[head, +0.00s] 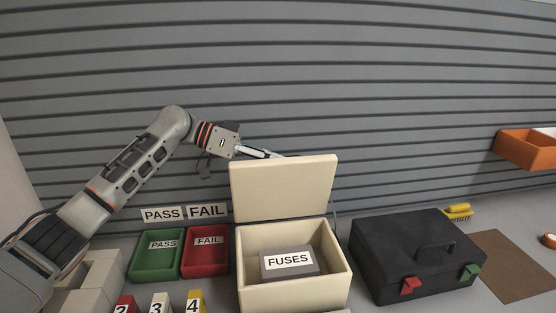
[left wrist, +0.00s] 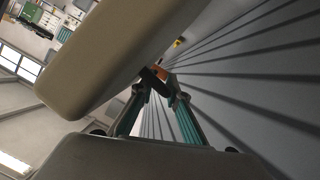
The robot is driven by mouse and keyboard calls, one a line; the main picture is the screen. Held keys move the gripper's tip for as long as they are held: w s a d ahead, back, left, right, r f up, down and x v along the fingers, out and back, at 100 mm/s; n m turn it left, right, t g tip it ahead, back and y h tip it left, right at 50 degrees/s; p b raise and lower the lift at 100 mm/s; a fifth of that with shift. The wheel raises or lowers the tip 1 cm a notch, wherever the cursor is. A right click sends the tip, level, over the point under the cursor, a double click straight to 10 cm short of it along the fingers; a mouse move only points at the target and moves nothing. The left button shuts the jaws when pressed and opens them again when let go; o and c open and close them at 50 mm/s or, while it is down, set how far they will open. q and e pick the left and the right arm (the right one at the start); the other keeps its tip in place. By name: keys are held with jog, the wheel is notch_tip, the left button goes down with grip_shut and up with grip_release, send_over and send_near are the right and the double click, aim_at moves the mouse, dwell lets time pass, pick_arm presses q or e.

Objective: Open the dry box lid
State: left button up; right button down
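The cream dry box (head: 295,295) stands open on the bench. Its lid (head: 284,188) stands nearly upright at the back edge. Inside the box is a grey block labelled FUSES (head: 289,262). My left gripper (head: 272,154) is at the lid's top edge, its tips partly hidden behind the lid. In the left wrist view the lid (left wrist: 120,45) fills the upper left, beside the fingers and not between them. The left gripper's teal fingers (left wrist: 161,84) converge to their tips with nothing seen held. Whether they touch the lid is unclear. My right gripper is not in view.
A green PASS bin (head: 157,262) and a red FAIL bin (head: 205,262) stand left of the box. A black case (head: 410,255) is to its right, with a yellow brush (head: 458,211) and brown mat (head: 512,265) beyond. The slatted grey wall (head: 300,80) is close behind.

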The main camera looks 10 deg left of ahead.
pick_arm(q)
jog(key=shift+a, duration=0.1)
jog(key=v, duration=1.2)
